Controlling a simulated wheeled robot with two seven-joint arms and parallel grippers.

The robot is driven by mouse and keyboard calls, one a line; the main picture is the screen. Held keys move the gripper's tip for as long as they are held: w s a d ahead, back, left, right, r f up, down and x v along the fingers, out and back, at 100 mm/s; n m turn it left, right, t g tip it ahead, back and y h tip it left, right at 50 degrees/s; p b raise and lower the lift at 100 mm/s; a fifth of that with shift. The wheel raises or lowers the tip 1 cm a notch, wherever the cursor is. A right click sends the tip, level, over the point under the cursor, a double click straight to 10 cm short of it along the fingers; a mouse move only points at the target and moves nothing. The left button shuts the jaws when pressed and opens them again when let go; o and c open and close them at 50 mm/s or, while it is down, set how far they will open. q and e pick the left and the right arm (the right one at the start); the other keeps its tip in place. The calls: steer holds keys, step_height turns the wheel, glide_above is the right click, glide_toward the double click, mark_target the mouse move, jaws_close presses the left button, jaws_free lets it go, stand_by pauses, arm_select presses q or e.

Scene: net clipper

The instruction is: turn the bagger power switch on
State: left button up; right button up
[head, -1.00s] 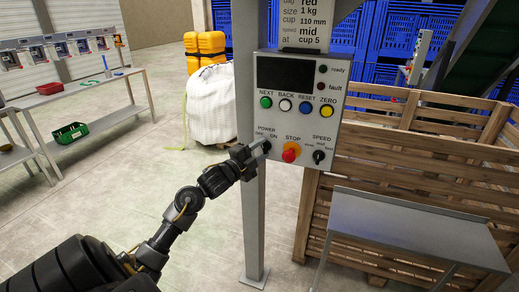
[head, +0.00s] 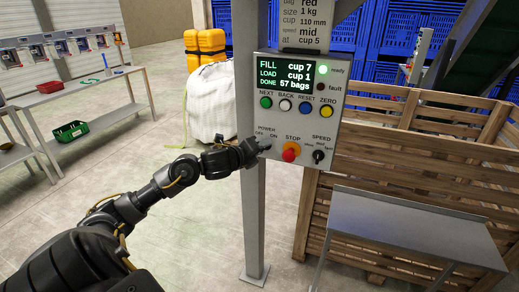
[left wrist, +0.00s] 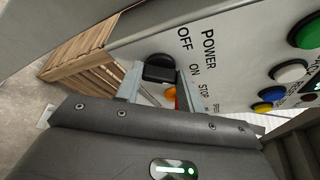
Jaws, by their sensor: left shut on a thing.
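The bagger control box (head: 272,118) is on a grey post, its display (head: 286,79) lit with "FILL cup 7, LOAD cup 1, DONE 57 bags". The green ready lamp (head: 323,70) glows. My left gripper (head: 264,147) is at the box's lower left. In the left wrist view its fingers (left wrist: 156,84) stand on either side of the knob, shut on it. My right gripper is in neither view.
A red stop button (head: 290,152) and black speed knob (head: 318,156) sit right of the switch. Colored buttons line the row above. A grey table (head: 415,225) and wooden crate (head: 410,150) stand at the right.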

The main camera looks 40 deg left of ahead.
arm_select(q)
steer(key=shift+m+g+y, duration=0.3)
steer(key=shift+m, duration=0.3)
steer(key=shift+d, duration=0.1)
steer(key=o, duration=1)
steer(key=shift+s, duration=0.1)
steer(key=b+v, duration=0.1)
steer(key=v, duration=0.9)
steer(key=shift+s, duration=0.3)
steer(key=shift+r, duration=0.1)
